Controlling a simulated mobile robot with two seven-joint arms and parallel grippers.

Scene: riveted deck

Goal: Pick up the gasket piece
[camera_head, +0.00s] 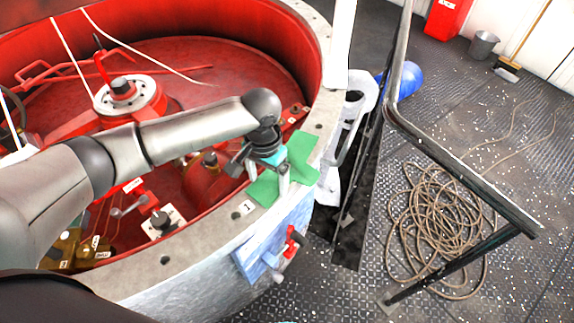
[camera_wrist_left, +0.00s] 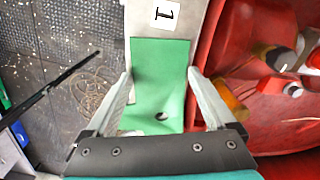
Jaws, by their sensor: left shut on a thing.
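The gasket piece (camera_head: 303,160) is a flat green sheet at the grey rim of the large round red vessel in the head view. In the left wrist view the green sheet (camera_wrist_left: 160,62) fills the space between the fingers, with a dark hole near its lower end. My left gripper (camera_head: 268,174) points down over the rim and is shut on the green sheet, one finger at each side of it. The gripper hides the middle of the sheet in the head view. I cannot tell whether the sheet touches the rim. My right gripper is not in view.
The grey rim (camera_head: 212,243) bears a label "1" beside the sheet. Red fittings and valves lie inside the vessel. A blue plate with a red-handled clamp (camera_head: 289,250) is on the outer wall. A dark railing (camera_head: 455,165) and coiled rope (camera_head: 440,220) are to the right.

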